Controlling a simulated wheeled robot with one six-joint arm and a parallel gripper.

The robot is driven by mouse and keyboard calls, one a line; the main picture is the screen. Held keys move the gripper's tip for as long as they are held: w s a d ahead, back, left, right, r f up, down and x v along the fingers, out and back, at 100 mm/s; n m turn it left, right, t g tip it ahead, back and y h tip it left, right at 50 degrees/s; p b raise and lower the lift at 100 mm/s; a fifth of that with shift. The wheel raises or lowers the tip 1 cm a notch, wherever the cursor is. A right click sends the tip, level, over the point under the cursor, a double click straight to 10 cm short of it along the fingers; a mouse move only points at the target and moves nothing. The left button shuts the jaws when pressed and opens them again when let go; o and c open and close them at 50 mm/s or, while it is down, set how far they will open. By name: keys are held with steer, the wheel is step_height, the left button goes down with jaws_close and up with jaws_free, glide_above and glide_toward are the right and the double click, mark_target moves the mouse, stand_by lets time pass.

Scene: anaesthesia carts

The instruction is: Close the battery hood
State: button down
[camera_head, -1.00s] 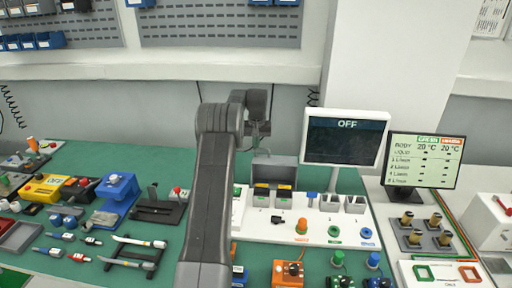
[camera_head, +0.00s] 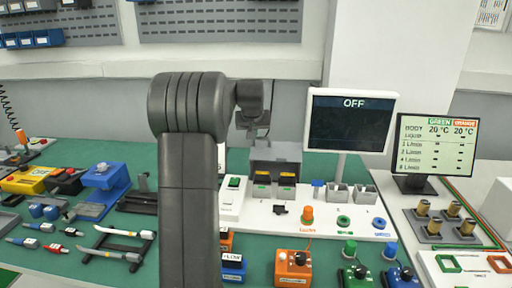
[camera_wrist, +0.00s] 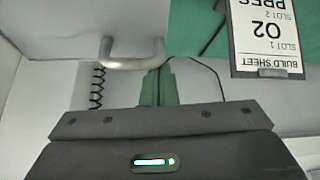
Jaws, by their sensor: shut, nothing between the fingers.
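The battery hood (camera_head: 276,153) is a grey cover at the back of the white panel, in the middle of the head view. It stands raised behind two dark batteries with yellow and green marks, a left one (camera_head: 262,184) and a right one (camera_head: 287,186), which are uncovered at the front. My gripper (camera_head: 250,128) is above and slightly left of the hood, partly hidden behind my arm; contact cannot be told. In the wrist view, my gripper's narrow green fingers (camera_wrist: 158,86) are together and hold nothing.
An OFF screen (camera_head: 350,122) stands close right of the hood. A second monitor (camera_head: 437,146) is farther right. Orange (camera_head: 293,268) and blue (camera_head: 403,277) units sit in front of the panel. The wrist view shows a grey handle (camera_wrist: 133,52) and a build sheet (camera_wrist: 266,38).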

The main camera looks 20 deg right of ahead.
steer(key=shift+s+a+f+t+h+b, duration=0.9)
steer(key=shift+s+a+f+b, duration=1.5)
steer(key=shift+b, duration=2.5)
steer(key=shift+s+a+f+t+h+b, duration=0.45)
steer(key=shift+s+a+f+t+b, duration=0.9)
steer(key=shift+s+b, duration=2.85)
steer(key=shift+s+a+f+t+h+b, duration=0.65)
steer(key=shift+s+a+f+t+b, duration=1)
steer(key=shift+b, duration=3.95)
steer(key=shift+s+f+g, duration=0.25)
steer(key=shift+s+g, duration=0.15)
steer(key=shift+s, duration=0.2)
step_height(320, 180, up, 12)
steer(key=p, duration=0.4)
steer(key=shift+p, duration=0.3)
step_height(320, 180, down, 10)
steer(key=b, duration=0.4)
steer(key=shift+w+r, duration=0.1)
